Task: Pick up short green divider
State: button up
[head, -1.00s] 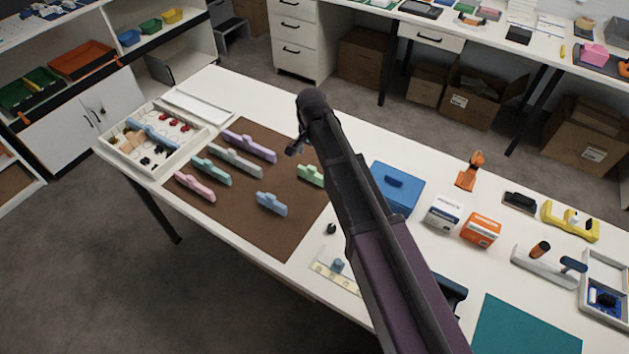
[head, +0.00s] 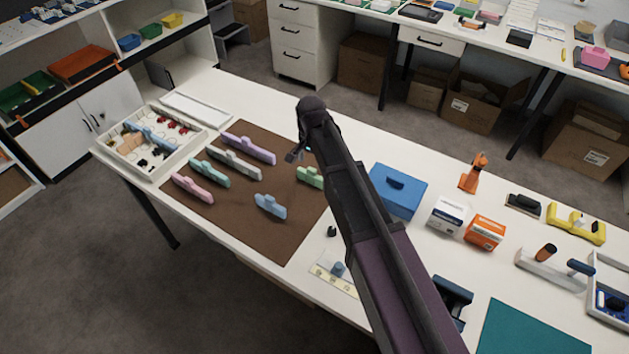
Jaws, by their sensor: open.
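The short green divider (head: 309,177) lies on the brown mat (head: 262,233) near its right edge, partly hidden behind my arm. My gripper (head: 293,155) is above the mat, up and left of the green divider in the picture, and looks small and dark. It is open, and I see nothing held in it. A teal divider (head: 209,173), a pink divider (head: 192,188), a grey divider (head: 235,165), a purple divider (head: 249,149) and a short blue divider (head: 270,206) also lie on the mat, apart from the green one.
A white compartment tray (head: 183,158) with small parts stands at the table's left end. A blue box (head: 398,190), a white box (head: 445,215) and an orange box (head: 486,233) stand right of my arm. A small black piece (head: 332,231) lies beside the mat.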

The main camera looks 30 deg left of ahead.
aim_at(312, 169)
jog(key=shift+w+f+b, duration=0.1)
jog(key=shift+f+b, duration=1.55)
jog(key=shift+f, duration=0.3)
grip_shut()
